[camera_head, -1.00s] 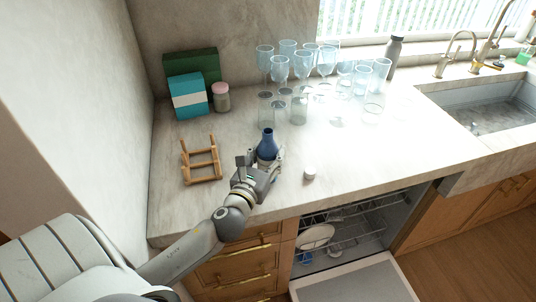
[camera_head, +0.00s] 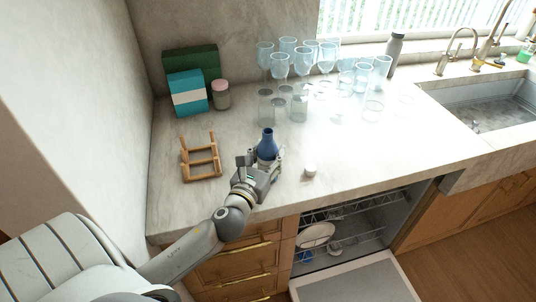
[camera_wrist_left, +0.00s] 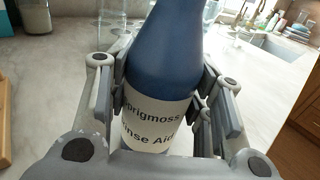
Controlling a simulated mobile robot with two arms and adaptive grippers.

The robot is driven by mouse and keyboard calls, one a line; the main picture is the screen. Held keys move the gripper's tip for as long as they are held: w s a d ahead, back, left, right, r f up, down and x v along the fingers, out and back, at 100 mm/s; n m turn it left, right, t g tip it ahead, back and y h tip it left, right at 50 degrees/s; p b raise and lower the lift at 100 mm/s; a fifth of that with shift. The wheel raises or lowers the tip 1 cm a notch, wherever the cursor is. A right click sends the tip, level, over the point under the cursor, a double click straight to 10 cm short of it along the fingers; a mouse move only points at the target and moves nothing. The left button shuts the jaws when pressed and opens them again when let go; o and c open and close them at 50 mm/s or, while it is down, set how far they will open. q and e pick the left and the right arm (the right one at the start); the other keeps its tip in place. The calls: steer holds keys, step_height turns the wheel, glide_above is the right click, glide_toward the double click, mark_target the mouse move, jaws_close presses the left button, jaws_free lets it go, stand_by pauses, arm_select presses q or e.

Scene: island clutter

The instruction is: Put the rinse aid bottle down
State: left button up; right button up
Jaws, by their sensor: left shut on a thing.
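The rinse aid bottle (camera_head: 267,146) is blue with a narrow neck and a white label. It stands upright at the front part of the marble counter (camera_head: 340,160). My left gripper (camera_head: 266,165) is shut around its lower body. In the left wrist view the bottle (camera_wrist_left: 165,50) fills the middle, with "Rinse Aid" on its label (camera_wrist_left: 155,125), and the finger pads of the gripper (camera_wrist_left: 160,95) press on both sides. The bottle's base is hidden by the gripper, so I cannot tell whether it touches the counter. My right gripper is not in view.
A small white cap-like item (camera_head: 310,170) lies right of the bottle. A wooden rack (camera_head: 200,158) stands to the left. Several glasses (camera_head: 290,75) stand behind, beside a pink-lidded jar (camera_head: 221,95) and boxes (camera_head: 188,95). The dishwasher (camera_head: 345,235) below is open.

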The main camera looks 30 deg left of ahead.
arm_select(q)
steer(key=shift+f, duration=0.15)
steer(key=o, duration=1.1)
steer(key=v, duration=1.2)
steer(key=shift+s, duration=0.1)
